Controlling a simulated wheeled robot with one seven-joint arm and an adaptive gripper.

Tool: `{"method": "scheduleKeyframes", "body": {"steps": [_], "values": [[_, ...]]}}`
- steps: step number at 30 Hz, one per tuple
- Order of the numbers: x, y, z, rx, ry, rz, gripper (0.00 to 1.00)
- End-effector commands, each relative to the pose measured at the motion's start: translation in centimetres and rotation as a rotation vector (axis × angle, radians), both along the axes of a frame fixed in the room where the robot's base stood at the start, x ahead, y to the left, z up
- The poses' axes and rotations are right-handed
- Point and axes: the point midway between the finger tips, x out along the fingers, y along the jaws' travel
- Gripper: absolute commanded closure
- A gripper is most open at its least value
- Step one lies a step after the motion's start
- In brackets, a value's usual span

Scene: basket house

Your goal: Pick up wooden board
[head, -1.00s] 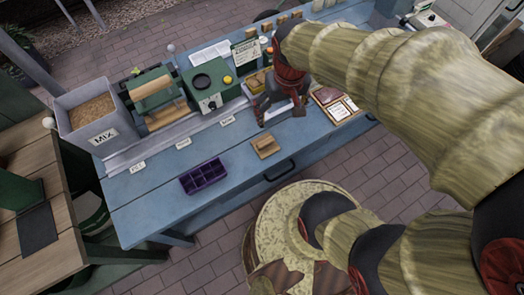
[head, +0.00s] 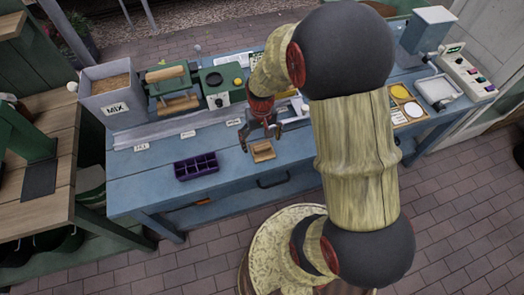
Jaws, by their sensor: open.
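A small wooden board (head: 263,152) lies on the blue table (head: 140,194) near its front edge, above the drawer handle. My gripper (head: 261,142) is open, with its fingers pointing down just behind and above the board. The fingers look apart from the board, though the exact gap cannot be told from this view. Nothing shows between the fingers. My arm hides part of the table to the right.
A purple compartment tray (head: 196,166) sits left of the board. A grey bin labelled MIX (head: 112,101) and green machines (head: 223,85) stand behind. A pale tray (head: 437,90) and a button panel (head: 466,76) are at the right. Table between tray and board is clear.

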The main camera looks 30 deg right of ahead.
Motion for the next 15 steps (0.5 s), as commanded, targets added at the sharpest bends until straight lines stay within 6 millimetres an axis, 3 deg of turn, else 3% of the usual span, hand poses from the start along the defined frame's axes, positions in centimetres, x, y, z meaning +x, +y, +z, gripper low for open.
{"method": "scheduleKeyframes", "body": {"steps": [8, 15], "values": [[-0.2, -0.3, -4.1, 0.001, 0.003, 0.0, 0.15], [-0.2, -0.4, -4.4, 0.0, 0.001, 0.0, 0.15]]}}
